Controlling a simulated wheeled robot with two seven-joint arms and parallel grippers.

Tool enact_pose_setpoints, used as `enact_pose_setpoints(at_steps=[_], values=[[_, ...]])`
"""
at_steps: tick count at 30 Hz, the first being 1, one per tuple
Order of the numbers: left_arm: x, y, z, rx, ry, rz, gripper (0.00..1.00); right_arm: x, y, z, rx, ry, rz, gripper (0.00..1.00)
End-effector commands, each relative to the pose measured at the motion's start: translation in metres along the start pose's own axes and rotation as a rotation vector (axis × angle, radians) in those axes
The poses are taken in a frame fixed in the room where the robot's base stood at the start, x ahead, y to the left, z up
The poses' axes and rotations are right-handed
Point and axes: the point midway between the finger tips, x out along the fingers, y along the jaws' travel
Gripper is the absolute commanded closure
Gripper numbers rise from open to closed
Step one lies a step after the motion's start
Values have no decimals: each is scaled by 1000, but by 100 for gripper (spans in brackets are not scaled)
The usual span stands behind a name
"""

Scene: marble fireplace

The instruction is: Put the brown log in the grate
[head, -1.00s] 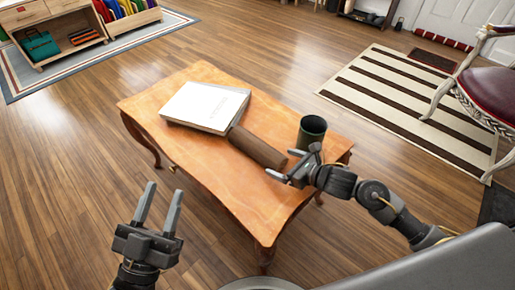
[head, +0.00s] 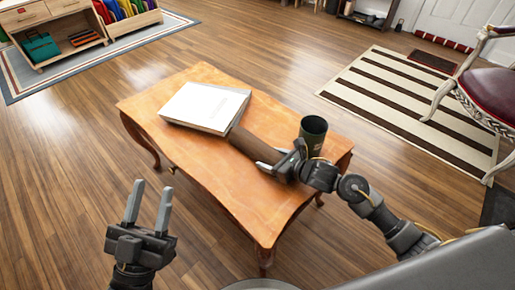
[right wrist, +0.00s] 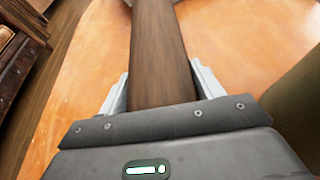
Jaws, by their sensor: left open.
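The brown log (head: 252,146) lies on the wooden table, its far end against or under the white book. My right gripper (head: 272,163) is at the log's near end. In the right wrist view the log (right wrist: 158,50) runs between the two pale fingers of my right gripper (right wrist: 160,75), one on each side. They are close to its sides, but I cannot tell whether they press on it. My left gripper (head: 148,205) is open and empty, in front of the table at the left. The grate is not in view.
The table (head: 205,165) bears a white book (head: 206,106) at the back and a dark green mug (head: 313,131) close beside my right gripper. A chair (head: 490,90) stands at the right by a striped rug (head: 400,100). The floor left of the table is clear.

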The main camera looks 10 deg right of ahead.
Motion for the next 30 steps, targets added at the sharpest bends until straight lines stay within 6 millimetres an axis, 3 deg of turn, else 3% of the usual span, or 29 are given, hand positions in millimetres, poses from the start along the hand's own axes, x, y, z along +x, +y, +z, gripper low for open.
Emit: enact_pose_setpoints(at_steps=[1,8,17,23,27,30], values=[[0,0,0,0,0,0,58,0,0,0,0,0,0,48],[0,0,0,1,0,1,58,0,-1,2,0,-4,-1,77],[1,1,0,0,-13,4,58,-2,-1,7,-1,-5,-1,77],[-1,9,13,-12,-141,24,58,-12,0,31,-5,-6,-1,77],[-5,17,24,-17,-265,49,58,-34,17,49,-3,-5,3,77],[-11,13,40,-9,-385,37,58,-52,30,64,-3,-6,3,77]])
